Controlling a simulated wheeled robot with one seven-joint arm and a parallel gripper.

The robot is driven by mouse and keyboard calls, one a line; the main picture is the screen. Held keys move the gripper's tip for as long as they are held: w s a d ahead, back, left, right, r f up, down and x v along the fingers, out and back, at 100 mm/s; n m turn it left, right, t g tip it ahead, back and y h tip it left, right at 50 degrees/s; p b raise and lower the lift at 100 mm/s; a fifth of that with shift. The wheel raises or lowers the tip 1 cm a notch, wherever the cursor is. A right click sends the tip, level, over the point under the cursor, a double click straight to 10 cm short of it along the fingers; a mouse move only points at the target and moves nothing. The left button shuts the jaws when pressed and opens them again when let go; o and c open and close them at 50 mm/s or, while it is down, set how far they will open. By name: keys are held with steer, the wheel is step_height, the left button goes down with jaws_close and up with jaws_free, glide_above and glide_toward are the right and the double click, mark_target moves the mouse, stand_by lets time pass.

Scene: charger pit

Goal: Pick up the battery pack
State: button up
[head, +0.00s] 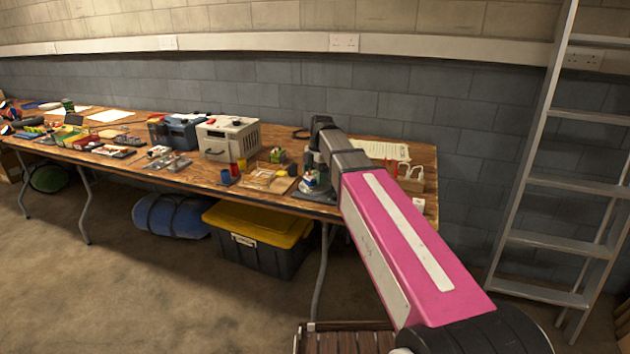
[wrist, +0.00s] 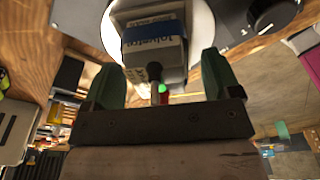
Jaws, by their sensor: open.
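The battery pack (wrist: 155,40), a grey block with a blue label band, is at the top middle of the wrist view. It sits over a pale round surface (wrist: 203,32) beside a grey device with a black knob (wrist: 270,12). My gripper (wrist: 160,72) is open, with one green finger on each side of the pack's lower part. I cannot tell whether either finger touches it. In the head view my arm reaches to the right part of the wooden table (head: 285,195) and hides most of that spot, so the pack is not clear there.
A pale grey box (head: 229,138) and a blue case (head: 182,130) stand left of my arm, with small cups and parts in front. A paper sheet (head: 384,150) and white plugs lie to the right. A ladder (head: 545,180) leans at right. A yellow-lidded bin (head: 260,225) sits below.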

steer(key=c, duration=1.4)
steer(key=shift+o, duration=0.2)
steer(key=shift+r, duration=0.2)
